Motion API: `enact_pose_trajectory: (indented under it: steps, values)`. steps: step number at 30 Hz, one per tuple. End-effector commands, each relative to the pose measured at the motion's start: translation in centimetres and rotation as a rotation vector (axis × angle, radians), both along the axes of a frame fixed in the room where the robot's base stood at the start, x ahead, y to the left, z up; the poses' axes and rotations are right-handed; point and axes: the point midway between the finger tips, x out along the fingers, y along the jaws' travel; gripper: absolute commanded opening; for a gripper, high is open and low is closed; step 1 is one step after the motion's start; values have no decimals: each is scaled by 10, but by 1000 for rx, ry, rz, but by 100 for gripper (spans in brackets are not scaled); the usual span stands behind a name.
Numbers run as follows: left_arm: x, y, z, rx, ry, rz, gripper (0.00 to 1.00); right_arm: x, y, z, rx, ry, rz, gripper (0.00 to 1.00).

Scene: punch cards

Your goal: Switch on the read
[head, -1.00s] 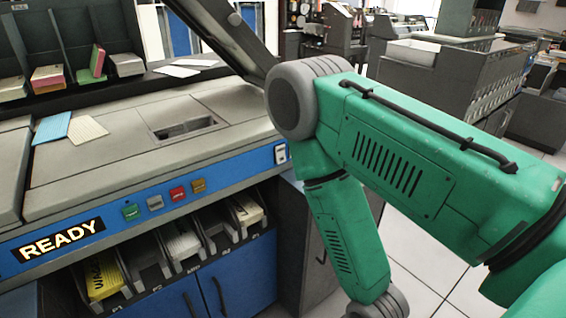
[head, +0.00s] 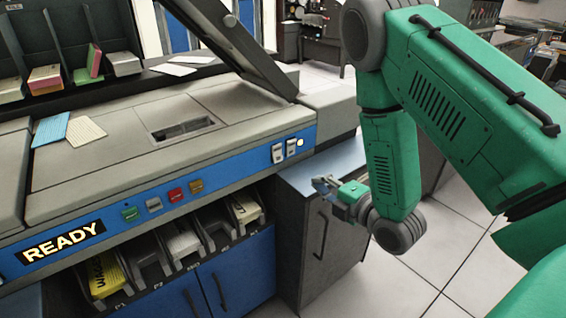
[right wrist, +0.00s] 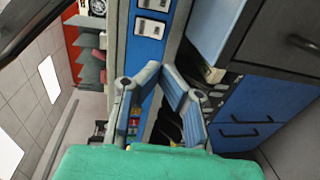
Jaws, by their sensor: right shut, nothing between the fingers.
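My left gripper is out of view.
A grey cabinet (head: 318,210) stands right of the machine. A raised dark lid (head: 232,45) leans above the deck.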

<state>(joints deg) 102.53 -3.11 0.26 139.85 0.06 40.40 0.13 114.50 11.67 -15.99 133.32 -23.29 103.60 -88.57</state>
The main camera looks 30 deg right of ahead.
Motion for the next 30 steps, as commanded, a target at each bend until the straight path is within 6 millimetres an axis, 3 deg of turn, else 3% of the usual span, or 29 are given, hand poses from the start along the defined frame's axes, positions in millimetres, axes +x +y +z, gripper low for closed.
enact_pose_trajectory:
  steps: [11,24,30]
  values:
    - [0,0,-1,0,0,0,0,10,2,-2,2,1,-1,0]
    - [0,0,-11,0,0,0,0,97,8,-15,5,-1,-2,0]
    - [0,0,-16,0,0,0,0,126,10,-19,5,2,-2,0]
